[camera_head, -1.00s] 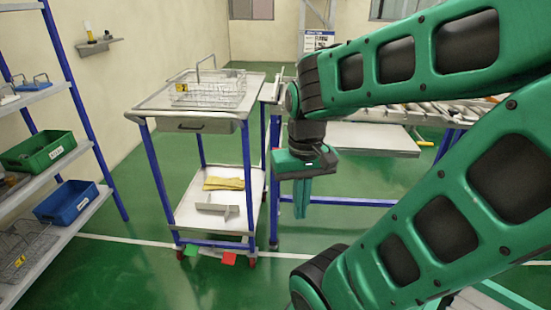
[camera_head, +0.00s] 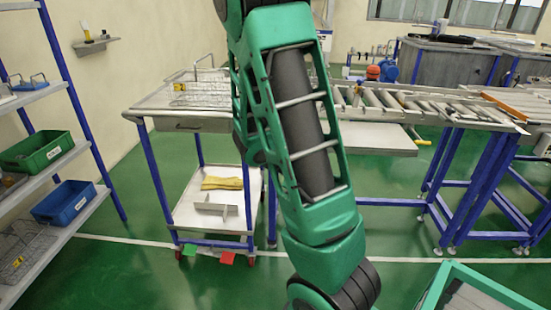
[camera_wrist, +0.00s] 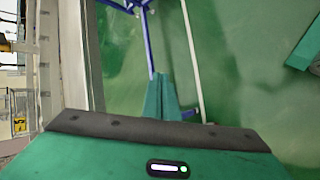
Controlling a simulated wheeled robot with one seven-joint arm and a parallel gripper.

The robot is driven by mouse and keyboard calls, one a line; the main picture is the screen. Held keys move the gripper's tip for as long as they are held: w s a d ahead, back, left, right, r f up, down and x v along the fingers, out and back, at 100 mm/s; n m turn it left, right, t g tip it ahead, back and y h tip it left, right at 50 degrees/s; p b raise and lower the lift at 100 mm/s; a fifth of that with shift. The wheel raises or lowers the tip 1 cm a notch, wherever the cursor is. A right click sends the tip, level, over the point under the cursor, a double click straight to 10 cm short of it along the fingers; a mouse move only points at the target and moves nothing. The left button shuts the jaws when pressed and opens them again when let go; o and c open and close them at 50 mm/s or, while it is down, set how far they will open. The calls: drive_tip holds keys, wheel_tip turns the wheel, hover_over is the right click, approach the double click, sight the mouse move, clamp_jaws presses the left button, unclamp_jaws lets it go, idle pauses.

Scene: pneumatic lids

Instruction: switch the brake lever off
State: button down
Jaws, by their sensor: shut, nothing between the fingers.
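The trolley (camera_head: 150,103) stands left of the middle in the head view. Low on its front edge, near the wheels, are a green tab (camera_head: 190,249) and a red tab (camera_head: 227,258); these look like its brake lever. I cannot tell which setting the brake is in. My gripper (camera_wrist: 161,98) shows in the wrist view with its green fingers together and empty, pointing down past the trolley's edge over the green floor. In the head view my arm hides the gripper and part of the trolley's right side. I do not make out the tabs in the wrist view.
A wire basket (camera_head: 200,93) is on the trolley top; yellow gloves (camera_head: 222,183) and a metal bracket (camera_head: 212,206) lie on its lower shelf. A shelf rack with a green bin (camera_head: 38,152) and a blue bin (camera_head: 65,203) stands left. A roller conveyor (camera_head: 420,103) runs right.

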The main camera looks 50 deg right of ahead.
drive_tip(key=w+d+f+n+t+h, duration=0.1)
drive_tip(key=w+d+n+t+h, duration=0.3)
drive_tip(key=w+n, duration=0.55)
drive_tip(key=w+a+f+n+t+y, duration=0.1)
drive_tip(key=w+a+f+n+t, duration=0.1)
drive_tip(key=n, duration=0.5)
drive_tip(key=w+a+f+n+t, duration=0.2)
drive_tip(key=w+f+n+t, duration=0.1)
drive_tip(key=w+n, duration=0.3)
drive_tip(key=shift+w+a+n+t+y, duration=0.3)
drive_tip(key=shift+w+n+t+y, duration=0.1)
drive_tip(key=shift+n+t, duration=0.2)
drive_tip(key=shift+d, duration=0.1)
drive_tip(key=w+d+r, duration=0.1)
drive_tip(key=w+d, duration=0.4)
drive_tip(key=d, duration=0.2)
drive_tip(key=shift+w+r, duration=0.2)
drive_tip(key=shift+w, duration=0.2)
